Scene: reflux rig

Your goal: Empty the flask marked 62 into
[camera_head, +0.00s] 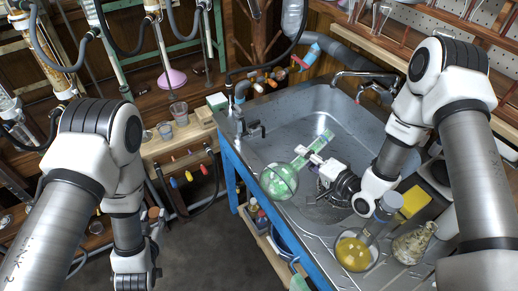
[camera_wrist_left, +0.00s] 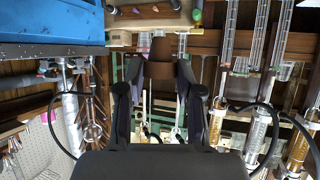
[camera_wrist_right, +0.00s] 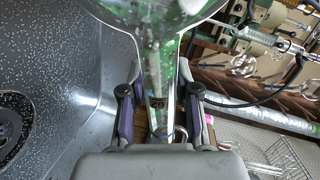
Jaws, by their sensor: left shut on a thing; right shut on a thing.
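A round-bottomed flask with green contents (camera_head: 278,181) is held over the metal sink (camera_head: 285,125). It is tilted, its bulb at lower left and its neck toward the upper right; green shows in the neck too. My right gripper (camera_head: 322,168) is shut on the neck. The right wrist view shows the flask (camera_wrist_right: 155,45) with a small dark label (camera_wrist_right: 158,102), whose number I cannot read surely. My left gripper (camera_wrist_left: 160,90) is shut on a brown, tapered stopper-like piece (camera_wrist_left: 161,55), away from the sink at left.
A round flask with yellow liquid (camera_head: 354,252) and a conical flask (camera_head: 413,243) stand on the counter right of the sink. A yellow block (camera_head: 415,201) is behind them. A faucet (camera_head: 365,75) rises at the sink's back. Glassware and hoses crowd the back wall.

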